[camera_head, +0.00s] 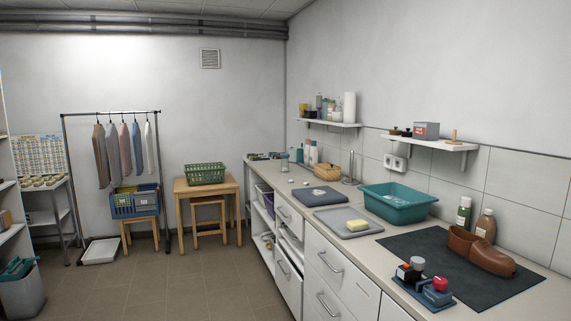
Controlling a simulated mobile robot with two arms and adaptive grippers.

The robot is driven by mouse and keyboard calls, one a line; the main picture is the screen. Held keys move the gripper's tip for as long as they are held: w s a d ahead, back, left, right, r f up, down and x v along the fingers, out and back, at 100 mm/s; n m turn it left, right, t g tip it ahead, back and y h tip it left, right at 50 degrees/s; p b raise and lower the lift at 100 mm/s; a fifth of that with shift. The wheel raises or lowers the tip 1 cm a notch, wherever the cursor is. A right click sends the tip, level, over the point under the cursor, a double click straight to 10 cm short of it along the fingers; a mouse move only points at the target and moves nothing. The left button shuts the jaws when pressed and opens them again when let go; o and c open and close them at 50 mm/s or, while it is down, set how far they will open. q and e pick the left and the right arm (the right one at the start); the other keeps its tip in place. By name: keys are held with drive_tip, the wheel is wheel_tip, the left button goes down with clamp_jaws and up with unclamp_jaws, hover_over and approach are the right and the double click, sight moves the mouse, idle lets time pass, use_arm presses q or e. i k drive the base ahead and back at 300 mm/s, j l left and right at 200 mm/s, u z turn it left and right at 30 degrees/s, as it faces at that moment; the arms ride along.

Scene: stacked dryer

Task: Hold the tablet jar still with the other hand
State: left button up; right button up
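No gripper of mine shows in the head view. I cannot pick out the tablet jar for sure. A small upright container (284,159) stands at the far end of the counter (262,168), and it may be the jar. It is too small to tell its lid or contents. Small white pieces (291,181) lie on the counter in front of it. Bottles (313,153) stand close to its right.
The counter runs along the right wall.

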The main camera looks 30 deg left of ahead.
sight(284, 162)
drive_tip(key=i+j+u, duration=0.8)
drive_tip(key=i, duration=0.15)
drive_tip(key=i+j+u, duration=0.1)
drive_tip(key=i+u, duration=0.5)
drive_tip(key=i, duration=1.8)
